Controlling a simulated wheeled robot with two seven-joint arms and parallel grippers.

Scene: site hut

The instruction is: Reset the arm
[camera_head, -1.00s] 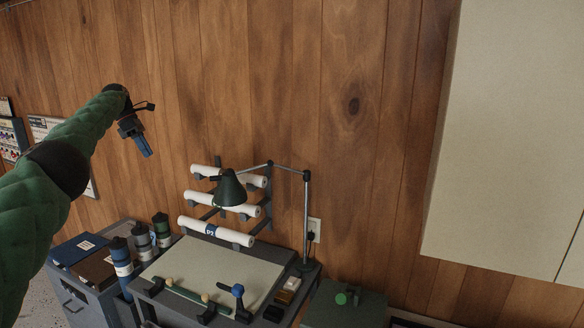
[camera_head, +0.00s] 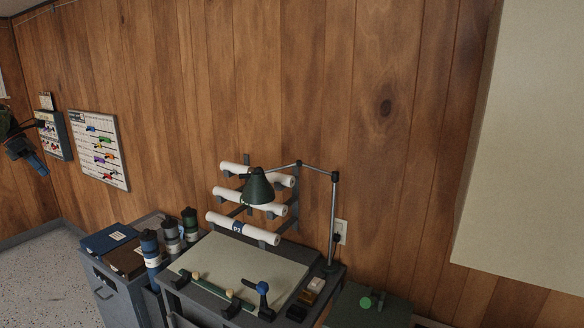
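My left gripper (camera_head: 38,165) is at the far left edge of the head view, in the air in front of the wall board area. Its blue fingers point down and to the right, and they look close together with nothing seen between them. They are too small and dark to tell whether they are open or shut. Most of my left arm is out of the picture. My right gripper is not in view.
A drawing desk (camera_head: 240,262) with a green lamp (camera_head: 258,188) stands below rolled sheets (camera_head: 243,228) on a wall rack. Bottles (camera_head: 151,250) and a grey cabinet (camera_head: 126,300) stand to its left. A pale wall cabinet (camera_head: 525,140) hangs at right. Floor (camera_head: 50,270) shows clear at lower left.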

